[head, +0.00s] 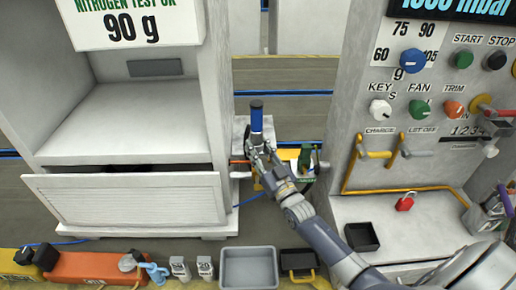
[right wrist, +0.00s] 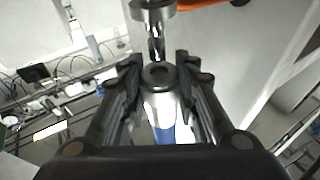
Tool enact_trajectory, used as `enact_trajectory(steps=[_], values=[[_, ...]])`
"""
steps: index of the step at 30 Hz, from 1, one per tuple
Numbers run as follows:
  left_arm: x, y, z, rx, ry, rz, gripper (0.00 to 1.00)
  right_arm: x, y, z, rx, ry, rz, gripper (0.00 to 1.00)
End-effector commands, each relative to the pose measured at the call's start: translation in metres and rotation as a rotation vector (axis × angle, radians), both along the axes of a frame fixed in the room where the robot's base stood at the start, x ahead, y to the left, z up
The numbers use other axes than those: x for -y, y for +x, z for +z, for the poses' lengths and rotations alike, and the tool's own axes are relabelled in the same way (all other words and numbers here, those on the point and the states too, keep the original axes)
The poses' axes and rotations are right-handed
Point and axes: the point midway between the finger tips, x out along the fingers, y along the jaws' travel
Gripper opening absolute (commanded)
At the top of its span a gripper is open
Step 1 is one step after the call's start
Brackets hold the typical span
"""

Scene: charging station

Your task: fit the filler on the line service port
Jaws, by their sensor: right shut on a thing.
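The filler (head: 257,120), a cylinder with a blue body and dark end, stands nearly upright in my right gripper (head: 259,152). In the right wrist view, the fingers of this gripper (right wrist: 162,88) are shut around the filler's silver collar (right wrist: 159,102), with its blue body below. A metal nozzle (right wrist: 156,42), which looks like the line service port, points at the filler's hollow end. The two look roughly in line and very close; I cannot tell whether they touch. In the head view my gripper and the filler hide the port. My left gripper is not in view.
A white cabinet (head: 125,205) stands at left, and a control panel (head: 400,100) at right. A green fitting (head: 305,157) is just right of the gripper. A grey tray (head: 249,252), an orange case (head: 88,267) and a black bin (head: 362,236) lie in front.

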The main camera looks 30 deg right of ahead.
Motion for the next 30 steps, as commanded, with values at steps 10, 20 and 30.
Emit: enact_trajectory(steps=[10, 20, 30], values=[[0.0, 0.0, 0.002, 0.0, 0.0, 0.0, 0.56, 0.0, 0.0, 0.002, 0.004, -0.001, 0.0, 0.0], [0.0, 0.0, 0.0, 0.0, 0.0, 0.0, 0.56, 0.0, 0.0, 0.0, 0.003, 0.0, 0.0, 0.0], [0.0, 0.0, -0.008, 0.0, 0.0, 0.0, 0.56, 0.0, 0.0, -0.009, 0.003, 0.0, 0.0, 0.0]])
